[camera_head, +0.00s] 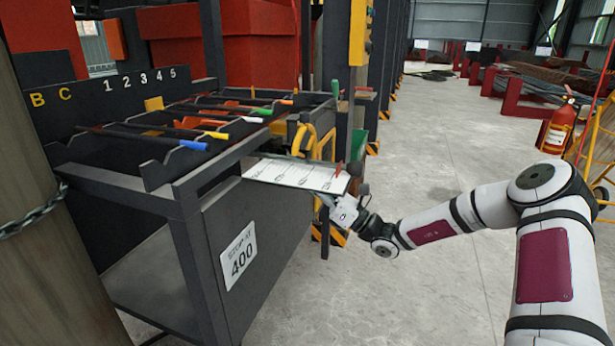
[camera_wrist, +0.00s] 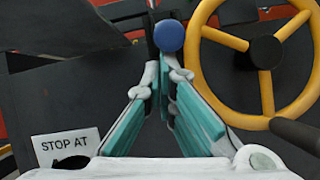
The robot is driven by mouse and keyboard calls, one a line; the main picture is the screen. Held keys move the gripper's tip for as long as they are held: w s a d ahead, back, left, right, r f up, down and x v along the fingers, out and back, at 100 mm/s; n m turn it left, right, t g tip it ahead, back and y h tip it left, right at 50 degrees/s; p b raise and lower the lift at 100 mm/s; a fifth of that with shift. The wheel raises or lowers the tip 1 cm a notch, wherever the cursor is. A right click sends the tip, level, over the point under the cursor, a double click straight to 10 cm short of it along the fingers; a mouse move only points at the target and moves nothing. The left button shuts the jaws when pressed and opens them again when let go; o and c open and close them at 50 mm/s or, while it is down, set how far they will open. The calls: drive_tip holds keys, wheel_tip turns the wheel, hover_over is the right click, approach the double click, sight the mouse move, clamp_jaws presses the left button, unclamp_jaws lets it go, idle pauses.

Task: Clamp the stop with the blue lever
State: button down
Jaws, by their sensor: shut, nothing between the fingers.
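The lever's round blue knob (camera_wrist: 169,36) shows in the wrist view, straight ahead of my fingertips and slightly above them in the picture. A dark upright part stands behind it. My gripper (camera_wrist: 163,70) has its teal-padded fingers converging to shut tips, with nothing held between them. The tips look very close to the knob; I cannot tell if they touch it. In the head view my gripper (camera_head: 326,199) is by the near right end of the dark bench, under a white plate. I cannot make out the blue knob or the stop there.
A yellow handwheel (camera_wrist: 265,55) with a dark handle stands right of the knob; it also shows in the head view (camera_head: 303,140). The white plate (camera_head: 297,175) juts out above my gripper. Colour-tipped rods lie on the rack (camera_head: 150,172).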

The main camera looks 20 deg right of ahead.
drive_tip(key=r+g+h+p, duration=0.1)
drive_tip(key=p, duration=0.3)
drive_tip(key=s+d+r+g+h+p, duration=0.1)
drive_tip(key=r+p, duration=0.1)
drive_tip(key=p, duration=0.3)
drive_tip(key=shift+d+h, duration=0.2)
drive_tip(key=shift+h, duration=0.1)
drive_tip(key=shift+d+r+p, duration=0.1)
drive_tip(key=shift+r+p, duration=0.15)
drive_tip(key=shift+p, duration=0.3)
drive_tip(key=s+d+f, duration=0.5)
drive_tip(key=s+d, duration=0.2)
drive_tip(key=shift+d+f, duration=0.15)
drive_tip(key=shift+d, duration=0.15)
drive_tip(key=shift+s, duration=0.1)
idle(0.3)
